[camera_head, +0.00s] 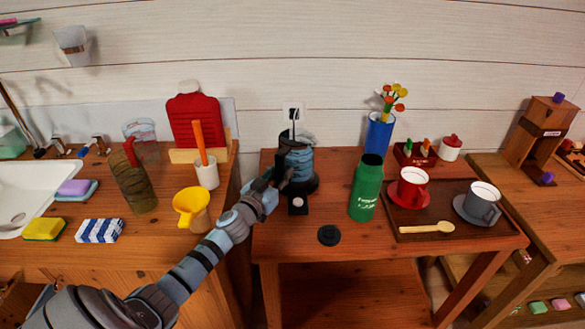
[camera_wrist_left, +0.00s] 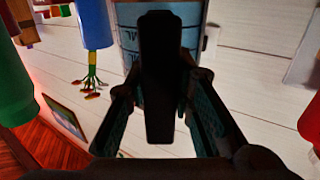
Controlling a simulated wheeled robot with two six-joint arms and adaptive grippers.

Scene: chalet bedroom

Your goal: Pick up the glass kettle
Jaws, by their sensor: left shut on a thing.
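The glass kettle (camera_head: 298,158) has a bluish see-through body and a dark handle. It stands upright at the left of the middle wooden table, over a black base (camera_head: 298,204). I cannot tell whether it touches the base. My left gripper (camera_head: 279,181) is at the kettle's near left side, shut on its handle. In the left wrist view the dark handle (camera_wrist_left: 160,75) runs between the two fingers (camera_wrist_left: 163,108), with the kettle's marked body (camera_wrist_left: 128,42) behind it. My right gripper is in neither view.
A green bottle (camera_head: 366,188) and a blue vase (camera_head: 378,134) stand right of the kettle. A tray (camera_head: 420,237) holds a red cup and a grey cup. A black disc (camera_head: 329,236) lies in front.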

